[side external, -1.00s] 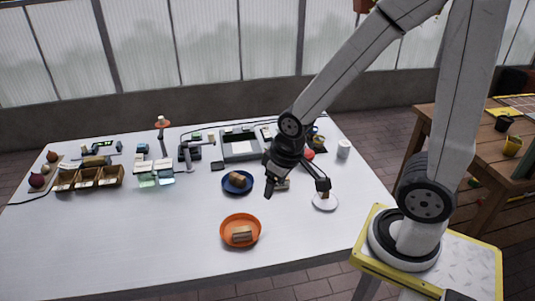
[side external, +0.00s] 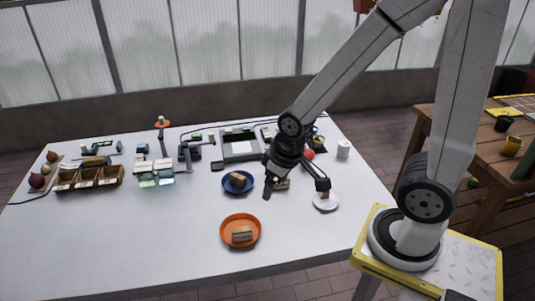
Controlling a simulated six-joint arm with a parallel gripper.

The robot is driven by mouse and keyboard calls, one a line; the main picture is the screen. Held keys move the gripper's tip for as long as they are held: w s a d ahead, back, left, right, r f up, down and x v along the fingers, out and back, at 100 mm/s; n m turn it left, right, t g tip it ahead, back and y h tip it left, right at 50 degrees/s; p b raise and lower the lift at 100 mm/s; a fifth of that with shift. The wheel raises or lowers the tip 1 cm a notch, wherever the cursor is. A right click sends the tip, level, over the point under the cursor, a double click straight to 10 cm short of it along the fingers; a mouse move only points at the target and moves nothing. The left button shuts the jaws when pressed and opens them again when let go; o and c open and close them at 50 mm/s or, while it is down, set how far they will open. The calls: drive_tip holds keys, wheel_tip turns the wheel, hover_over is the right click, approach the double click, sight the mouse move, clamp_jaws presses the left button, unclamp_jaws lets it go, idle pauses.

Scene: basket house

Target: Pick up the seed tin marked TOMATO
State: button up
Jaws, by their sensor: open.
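My gripper (side external: 294,190) is open over the table, right of a blue plate and above left of a small white plate. A small light block (side external: 282,184) shows behind and between its fingers; I cannot tell whether they touch it. Several small boxes or tins stand by a lit stand (side external: 155,172) at the left. All lettering is too small to read, so I cannot tell which thing is marked TOMATO.
A blue plate (side external: 228,189) and an orange plate (side external: 240,219) each hold a brownish block. A white plate (side external: 325,207) holds a small item. A grey tray (side external: 240,157), a red ball (side external: 308,154) and a white cup (side external: 343,149) stand behind. The front left table is clear.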

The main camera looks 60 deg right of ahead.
drive_tip(key=shift+o, duration=0.3)
drive_tip(key=w+d+m, duration=0.5)
drive_tip(key=w+d, duration=0.2)
drive_tip(key=d, duration=0.4)
drive_tip(key=m+g+h, duration=0.1)
drive_tip(key=m+g, duration=0.2)
drive_tip(key=m, duration=1.2)
hover_over(346, 143)
drive_tip(key=a, duration=0.1)
wheel_tip(346, 143, down, 11)
drive_tip(key=shift+f, duration=0.1)
drive_tip(key=shift+w+d+f, duration=0.1)
drive_tip(key=shift+d+f, duration=0.05)
drive_tip(key=shift+f, duration=1.15)
